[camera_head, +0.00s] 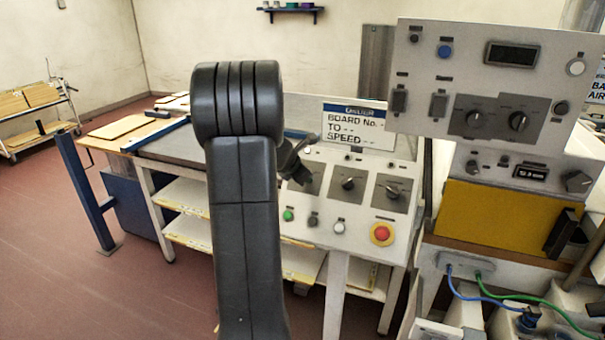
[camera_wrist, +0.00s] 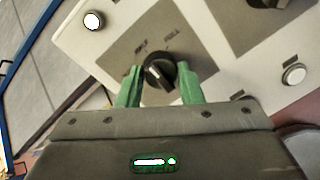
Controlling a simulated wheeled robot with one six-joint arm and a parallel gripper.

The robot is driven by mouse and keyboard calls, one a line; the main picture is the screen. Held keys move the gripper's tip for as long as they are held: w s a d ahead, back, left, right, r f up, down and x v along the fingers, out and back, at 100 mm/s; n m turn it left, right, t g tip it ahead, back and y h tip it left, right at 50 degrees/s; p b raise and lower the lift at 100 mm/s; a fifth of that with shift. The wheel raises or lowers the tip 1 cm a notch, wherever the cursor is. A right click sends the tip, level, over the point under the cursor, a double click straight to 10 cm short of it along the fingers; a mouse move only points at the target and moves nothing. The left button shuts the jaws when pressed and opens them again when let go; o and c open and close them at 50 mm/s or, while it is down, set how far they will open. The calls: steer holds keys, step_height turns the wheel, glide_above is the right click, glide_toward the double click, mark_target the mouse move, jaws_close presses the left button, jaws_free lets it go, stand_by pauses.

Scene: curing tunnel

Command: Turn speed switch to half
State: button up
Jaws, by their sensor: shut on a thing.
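The speed switch (camera_wrist: 159,70) is a round black knob on a grey plate in the wrist view. Two small labels above it look like HALF on the left and FULL on the right. A pale mark shows on the knob, but I cannot tell its exact setting. My gripper (camera_wrist: 158,84) has its green fingers on either side of the knob and is shut on it. In the head view my gripper (camera_head: 301,172) is at the left end of the sloping control panel (camera_head: 362,212), and my arm and gripper hide most of that switch.
Two more knobs (camera_head: 348,184) (camera_head: 392,192) sit to the right on the panel. Below are a green button (camera_head: 287,215), a white button (camera_head: 339,228) and a red emergency stop (camera_head: 382,233). A sign (camera_head: 355,127) stands behind. A grey control box (camera_head: 490,80) rises at right.

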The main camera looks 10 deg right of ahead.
stand_by(0.4)
steer(key=o, duration=1)
steer(key=shift+c, duration=0.2)
steer(key=v, duration=1.3)
steer(key=shift+s+a+r, duration=0.2)
steer(key=shift+s+r, duration=0.05)
steer(key=x, duration=1.4)
steer(key=shift+r, duration=0.1)
